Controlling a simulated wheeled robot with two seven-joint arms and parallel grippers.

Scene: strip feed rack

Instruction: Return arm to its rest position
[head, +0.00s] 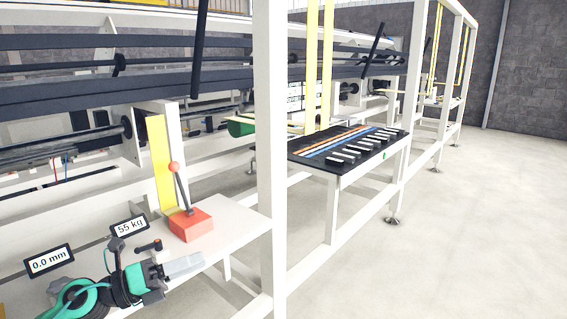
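My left gripper (196,264) is at the lower left, its teal and black wrist low in the picture and its grey fingers pointing right. The fingers lie side by side with no gap that I can see, and nothing shows between them. It is in front of and below a red box with a lever (190,224), with clear space between them. The lever has a red-orange ball on top and leans to the left. My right arm and gripper are not in view.
A white shelf (232,217) carries the lever box. Display plates reading "55 kg" (129,226) and "0.0 mm" (49,261) stand near my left arm. A white frame post (270,150) rises right of the shelf. A dark panel (312,160) holds strips and blocks. Floor is clear at right.

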